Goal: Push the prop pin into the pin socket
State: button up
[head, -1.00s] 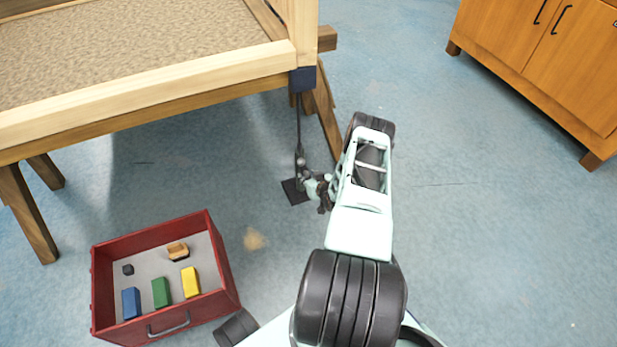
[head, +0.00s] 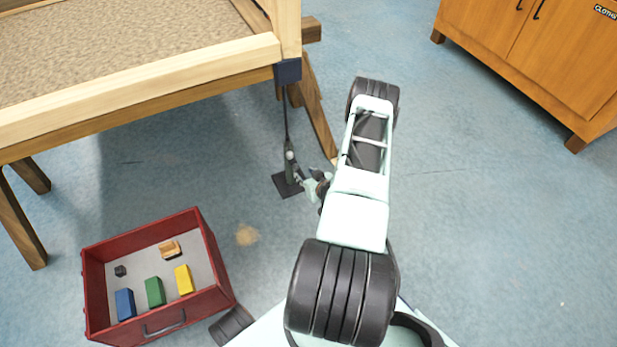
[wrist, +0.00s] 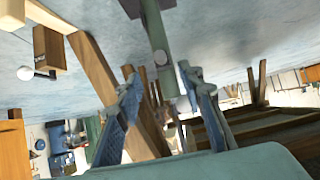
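The prop (head: 290,170) is a dark grey-green post standing on a square black base plate (head: 279,187). A thin dark rod rises from it to the black-capped corner of the wooden frame. My gripper (head: 303,182) is low, just right of the post. In the wrist view the post (wrist: 156,30) comes down from the top, narrowing between and beyond my gripper's two blue fingers (wrist: 160,76). The fingers are apart, with none seen clamped on anything. The socket is not clear.
The wooden frame (head: 150,85) with its tan panel stands at the upper left on wooden legs. A red tray (head: 212,262) with several coloured blocks lies on the floor at lower left. A wooden cabinet (head: 530,50) is at upper right. The floor on the right is clear.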

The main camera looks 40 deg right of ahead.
jog(key=shift+v, duration=1.55)
jog(key=shift+r, duration=0.1)
